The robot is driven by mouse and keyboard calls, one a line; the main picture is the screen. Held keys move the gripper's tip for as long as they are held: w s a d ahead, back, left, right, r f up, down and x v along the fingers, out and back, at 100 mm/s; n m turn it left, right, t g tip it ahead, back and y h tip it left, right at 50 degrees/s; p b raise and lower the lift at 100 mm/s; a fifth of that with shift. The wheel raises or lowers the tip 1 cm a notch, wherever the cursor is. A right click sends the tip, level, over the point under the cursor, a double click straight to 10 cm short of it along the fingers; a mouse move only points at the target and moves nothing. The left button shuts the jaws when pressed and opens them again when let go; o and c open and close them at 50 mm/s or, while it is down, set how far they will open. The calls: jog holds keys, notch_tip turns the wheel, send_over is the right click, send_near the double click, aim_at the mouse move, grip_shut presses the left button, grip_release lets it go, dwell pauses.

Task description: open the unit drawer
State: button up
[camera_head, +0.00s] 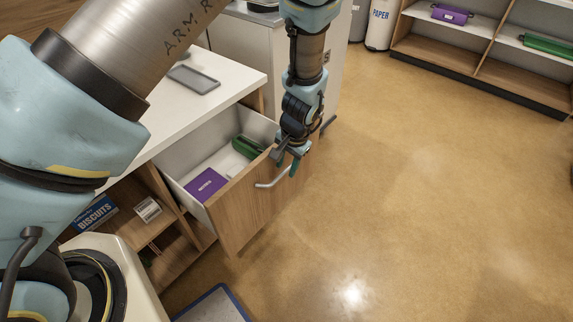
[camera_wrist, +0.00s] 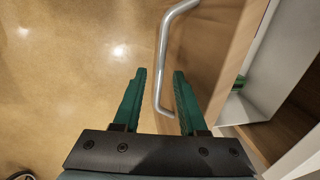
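The unit drawer (camera_head: 243,205) stands pulled out from the white-topped unit (camera_head: 145,140), with its wooden front towards the floor side. Inside it lie a purple box (camera_head: 206,184) and a green case (camera_head: 246,147). A grey bar handle (camera_head: 273,182) sticks out from the drawer front. My gripper (camera_head: 288,166) is at the handle, pointing down. In the wrist view the two green fingers (camera_wrist: 159,90) are apart, and the handle (camera_wrist: 162,60) passes between them with a gap on each side. No firm grip on the bar shows.
A grey tablet-like slab (camera_head: 194,79) lies on the unit top. Open shelves under it hold a blue biscuits box (camera_head: 97,212) and a small white box (camera_head: 148,209). A wall shelf (camera_head: 488,45) stands at the back right. The floor (camera_head: 430,190) right of the drawer is clear.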

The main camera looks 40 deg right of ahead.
notch_tip(320, 180, up, 11)
jog(key=s+b, duration=0.1)
jog(key=s, duration=0.1)
jog(key=shift+d+f+b, duration=0.2)
jog(key=shift+b, duration=0.1)
jog(key=shift+w, duration=0.1)
dwell(0.6)
jog(key=w+a+r+n+g, duration=0.1)
jog(key=w+a+r+n, duration=0.3)
jog(key=w+a, duration=0.5)
jog(key=w+a+r+n, duration=0.3)
jog(key=w+a+r, duration=0.25)
jog(key=a, duration=0.55)
jog(key=a+r+n, duration=0.2)
jog(key=a+n, duration=0.1)
jog(key=a, duration=0.8)
jog(key=a+r+n+p, duration=0.1)
jog(key=a+r+n, duration=0.2)
jog(key=a, duration=0.8)
jog(key=shift+a+n+h, duration=0.2)
jog(key=shift+n+h, duration=0.1)
jog(key=shift+n, duration=0.4)
